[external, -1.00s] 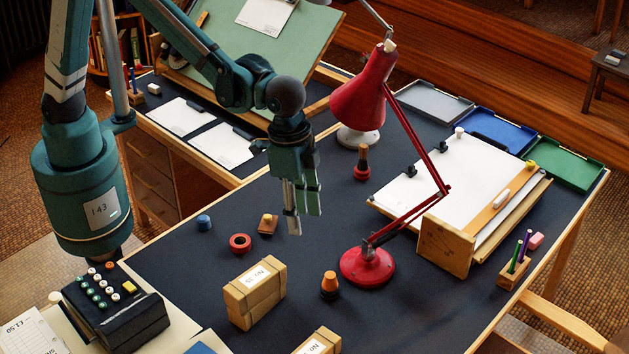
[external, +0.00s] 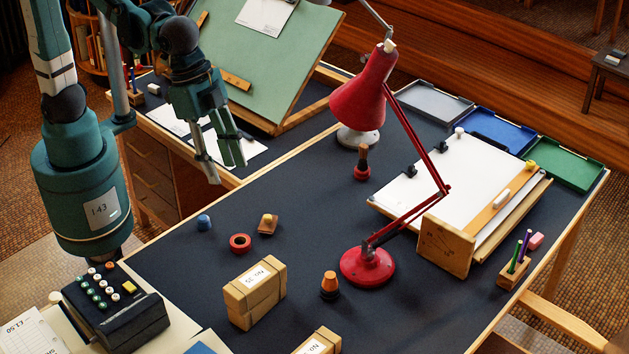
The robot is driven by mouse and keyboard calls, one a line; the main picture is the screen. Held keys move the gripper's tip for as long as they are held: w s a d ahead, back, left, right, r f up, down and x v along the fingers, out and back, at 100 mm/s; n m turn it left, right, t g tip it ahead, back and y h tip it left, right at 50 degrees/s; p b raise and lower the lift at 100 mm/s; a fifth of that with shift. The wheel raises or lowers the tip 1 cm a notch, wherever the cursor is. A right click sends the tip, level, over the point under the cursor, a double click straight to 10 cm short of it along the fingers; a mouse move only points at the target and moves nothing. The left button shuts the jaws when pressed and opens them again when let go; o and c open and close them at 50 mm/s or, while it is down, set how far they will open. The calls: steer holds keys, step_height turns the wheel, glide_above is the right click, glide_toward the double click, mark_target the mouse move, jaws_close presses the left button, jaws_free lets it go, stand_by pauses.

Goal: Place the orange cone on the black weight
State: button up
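The orange cone (external: 329,279) stands upright on top of the black weight (external: 329,294), in the middle front of the dark desk. It touches the weight and looks level. My gripper (external: 222,172) is in the air at the upper left, well away from the cone, above the desk's back left edge.
The red lamp's base (external: 367,267) stands just right of the weight. A cardboard box (external: 254,300) is to its left. A red ring (external: 240,243), a blue piece (external: 204,222) and a brown block (external: 268,228) lie farther back. The desk's middle is clear.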

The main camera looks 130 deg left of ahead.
steer(key=s+d+m+t, duration=0.1)
steer(key=s+d, duration=0.4)
steer(key=s, duration=0.7)
steer(key=s+d+m+t, duration=0.1)
steer(key=s+d, duration=0.3)
steer(key=s, duration=0.7)
steer(key=shift+s+d+r+m+t+h, duration=0.15)
steer(key=shift+s+d+m+t+h, duration=0.2)
steer(key=shift+t, duration=0.45)
